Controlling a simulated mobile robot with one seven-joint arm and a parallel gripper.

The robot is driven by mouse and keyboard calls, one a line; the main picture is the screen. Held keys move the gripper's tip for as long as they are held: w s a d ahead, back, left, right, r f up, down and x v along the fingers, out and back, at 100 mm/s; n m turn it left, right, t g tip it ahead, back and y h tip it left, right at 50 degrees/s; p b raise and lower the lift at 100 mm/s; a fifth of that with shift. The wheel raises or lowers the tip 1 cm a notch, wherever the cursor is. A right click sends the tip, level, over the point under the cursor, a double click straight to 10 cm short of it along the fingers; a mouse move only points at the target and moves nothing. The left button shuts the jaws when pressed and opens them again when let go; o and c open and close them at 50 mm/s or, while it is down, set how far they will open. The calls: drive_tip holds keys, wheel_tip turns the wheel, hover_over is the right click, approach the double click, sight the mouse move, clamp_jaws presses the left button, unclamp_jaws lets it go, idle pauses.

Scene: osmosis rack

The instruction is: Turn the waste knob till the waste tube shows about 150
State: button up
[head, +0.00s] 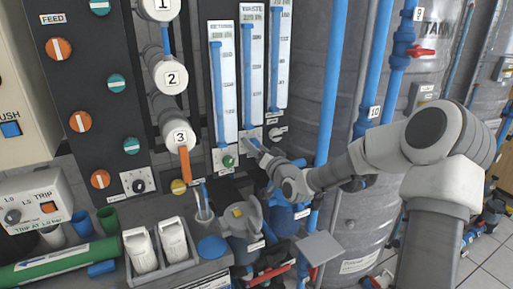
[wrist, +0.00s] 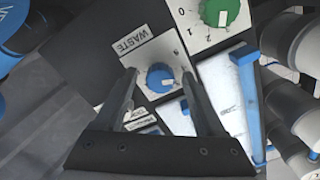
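The blue waste knob (wrist: 160,76) sits on a white dial plate (wrist: 143,57) labelled WASTE in the wrist view. Its white pointer mark faces right in that view. My gripper (wrist: 159,80) is open, with one finger on each side of the knob; I cannot tell whether they touch it. In the head view my gripper (head: 258,148) is at the panel below the middle tube and hides most of the knob. The waste tube (head: 252,60) is the middle one of three; its blue column reaches high up the scale. The scale figures are too small to read surely.
A green knob (head: 228,161) lies just left of my gripper, and also shows in the wrist view (wrist: 219,12). Another small knob (head: 276,134) is to the right. A thick blue pipe (head: 331,85) stands right of the tubes. Pumps and valves crowd the space below.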

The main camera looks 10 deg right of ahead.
drive_tip(key=p+v, duration=0.2)
drive_tip(key=v, duration=1.5)
drive_tip(key=shift+s, duration=0.2)
drive_tip(key=shift+d, duration=0.1)
